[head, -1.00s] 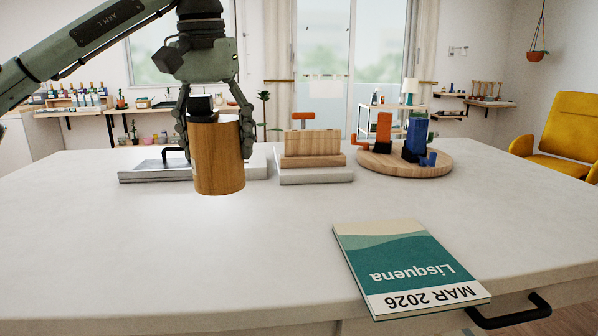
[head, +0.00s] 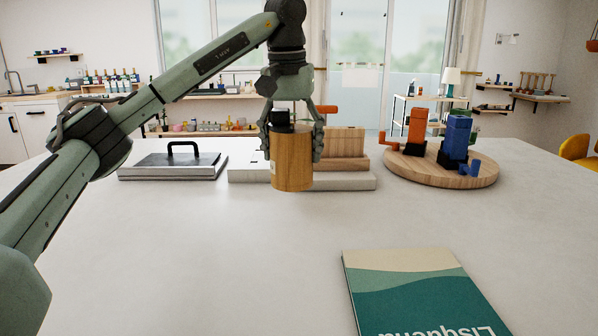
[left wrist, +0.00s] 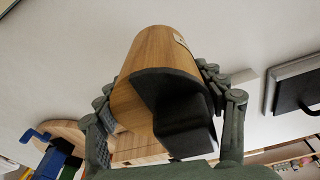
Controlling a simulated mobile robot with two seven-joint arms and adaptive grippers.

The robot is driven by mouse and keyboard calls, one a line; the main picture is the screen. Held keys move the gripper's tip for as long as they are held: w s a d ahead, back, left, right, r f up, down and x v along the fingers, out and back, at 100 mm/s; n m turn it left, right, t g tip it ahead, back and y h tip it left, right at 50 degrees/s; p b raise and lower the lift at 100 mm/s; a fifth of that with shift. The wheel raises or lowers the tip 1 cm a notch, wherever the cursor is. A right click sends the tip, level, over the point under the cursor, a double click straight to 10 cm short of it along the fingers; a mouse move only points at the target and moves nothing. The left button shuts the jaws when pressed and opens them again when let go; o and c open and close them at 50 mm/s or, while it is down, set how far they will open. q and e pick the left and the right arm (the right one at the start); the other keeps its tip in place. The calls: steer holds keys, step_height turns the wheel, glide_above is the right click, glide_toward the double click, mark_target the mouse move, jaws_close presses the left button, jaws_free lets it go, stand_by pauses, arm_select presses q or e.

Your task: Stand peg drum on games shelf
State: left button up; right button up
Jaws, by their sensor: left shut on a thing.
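The peg drum (head: 291,165) is a wooden cylinder with a dark top and a black block on it. My left gripper (head: 291,148) is shut on it, one finger on each side, and holds it upright. In the left wrist view the drum (left wrist: 150,65) lies between the fingers (left wrist: 165,100), its black end towards the camera. In the head view the drum overlaps a low pale slab (head: 350,181) carrying a stepped wooden block (head: 346,142). I cannot tell for sure which piece is the games shelf, nor how high the drum hangs. My right gripper is not seen.
A flat metal plate with a black handle (head: 172,165) lies left of the drum. A round wooden board (head: 405,171) with an orange figure (head: 415,132) and a blue one (head: 455,140) is at the right. A magazine (head: 420,295) lies in front. The middle tabletop is clear.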

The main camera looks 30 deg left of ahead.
arm_select(q)
steer(key=shift+w+f, duration=0.35)
steer(key=shift+w, duration=0.25)
steer(key=shift+w+f, duration=0.3)
steer(key=shift+w, duration=0.3)
steer(key=shift+f, duration=2.05)
steer(key=o, duration=1.6)
